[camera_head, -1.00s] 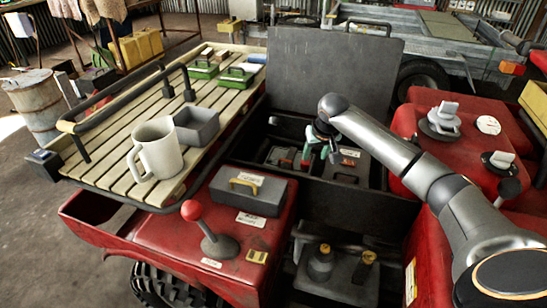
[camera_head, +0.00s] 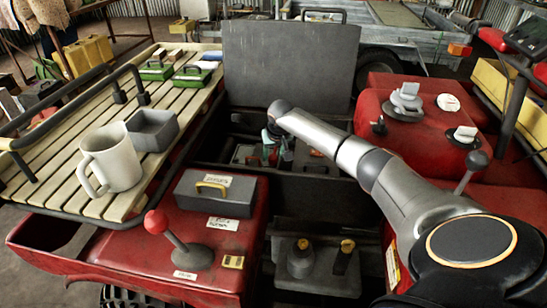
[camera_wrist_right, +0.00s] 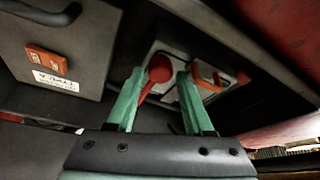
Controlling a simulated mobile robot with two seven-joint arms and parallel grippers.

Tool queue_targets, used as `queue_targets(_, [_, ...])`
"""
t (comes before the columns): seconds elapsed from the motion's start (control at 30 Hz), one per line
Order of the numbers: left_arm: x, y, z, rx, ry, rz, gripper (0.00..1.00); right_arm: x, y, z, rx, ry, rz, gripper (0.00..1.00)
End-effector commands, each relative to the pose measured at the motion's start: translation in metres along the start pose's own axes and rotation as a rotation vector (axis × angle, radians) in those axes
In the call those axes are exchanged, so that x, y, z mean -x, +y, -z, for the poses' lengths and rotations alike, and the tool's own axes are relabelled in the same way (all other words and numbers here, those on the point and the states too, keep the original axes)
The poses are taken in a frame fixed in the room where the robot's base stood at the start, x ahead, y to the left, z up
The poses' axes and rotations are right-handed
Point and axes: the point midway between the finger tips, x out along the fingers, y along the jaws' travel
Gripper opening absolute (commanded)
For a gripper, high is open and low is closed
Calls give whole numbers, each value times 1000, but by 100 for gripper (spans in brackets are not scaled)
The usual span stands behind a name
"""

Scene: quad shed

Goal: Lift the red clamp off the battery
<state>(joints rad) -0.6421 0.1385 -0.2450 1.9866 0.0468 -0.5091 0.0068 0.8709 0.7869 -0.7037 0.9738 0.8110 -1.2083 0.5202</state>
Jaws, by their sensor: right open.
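My right gripper (camera_head: 274,143) reaches down into the open dark box, at the end of the grey arm. Its two green fingers (camera_wrist_right: 160,84) stand apart in the right wrist view. The red clamp (camera_wrist_right: 158,70) shows between them, its rounded end near the tips and a thin part running down by the left finger. Whether a finger touches it I cannot tell. Behind it is a pale-topped battery (camera_wrist_right: 172,50) with an orange-red part by the right finger. In the head view the clamp is largely hidden and too small to tell. My left gripper is not in view.
The dark box walls are close around my gripper. A raised lid (camera_head: 290,68) stands behind. A grey case (camera_head: 215,192), a red-knobbed lever (camera_head: 180,248) and a mug (camera_head: 112,160) are left of the opening.

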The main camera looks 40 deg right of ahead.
Motion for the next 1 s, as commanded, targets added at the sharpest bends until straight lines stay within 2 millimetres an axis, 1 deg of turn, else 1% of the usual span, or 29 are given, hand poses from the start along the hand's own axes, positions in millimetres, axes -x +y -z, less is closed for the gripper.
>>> queue_targets(0.03, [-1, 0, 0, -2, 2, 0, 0, -4, 0, 0, -1, 0, 0, 52])
queue_targets(0.13, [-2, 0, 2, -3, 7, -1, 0, -8, 0, 0, 0, 0, 0, 52])
queue_targets(0.43, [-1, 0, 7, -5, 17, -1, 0, -8, 0, 0, 1, 1, 0, 52])
queue_targets(0.9, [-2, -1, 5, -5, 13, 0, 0, -8, 0, 0, 0, 0, 0, 0])
queue_targets(1.0, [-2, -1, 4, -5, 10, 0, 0, -8, 0, 0, 0, 0, 0, 0])
